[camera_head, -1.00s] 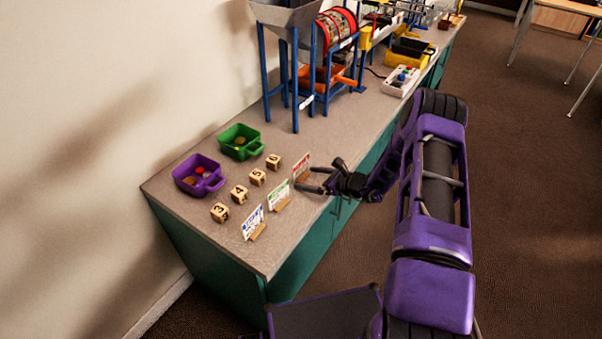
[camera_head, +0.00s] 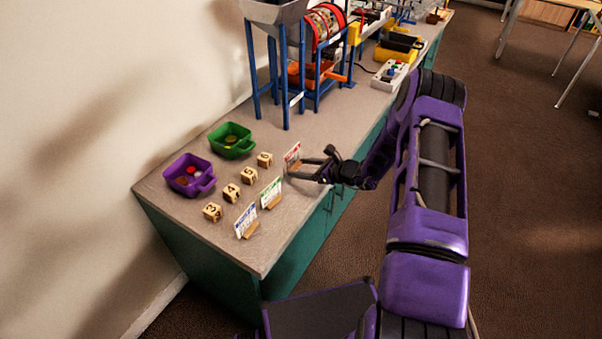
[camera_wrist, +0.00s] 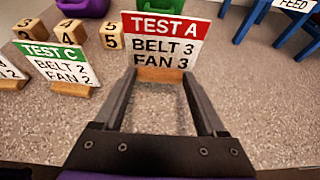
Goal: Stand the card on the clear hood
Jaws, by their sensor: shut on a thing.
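The card held in my gripper (camera_head: 296,168) is the red-topped "TEST A" card (camera_head: 292,153), reading "BELT 3 FAN 3". In the wrist view the card (camera_wrist: 163,40) stands upright on a small wooden foot (camera_wrist: 160,75), and my fingertips (camera_wrist: 160,73) close on either side of that foot. It is at the bench's front edge; I cannot tell whether the foot clears the bench top. No clear hood can be made out for sure; some clear-looking parts (camera_head: 402,10) stand at the far end of the bench, small and cut off.
The green "TEST C" card (camera_head: 271,192) and a blue card (camera_head: 245,220) stand nearby on the bench (camera_head: 290,220). Several numbered wooden cubes (camera_head: 231,193), a purple tub (camera_head: 190,175) and a green tub (camera_head: 231,141) lie behind. A blue-legged hopper (camera_head: 273,65) and white control box (camera_head: 390,74) stand farther along.

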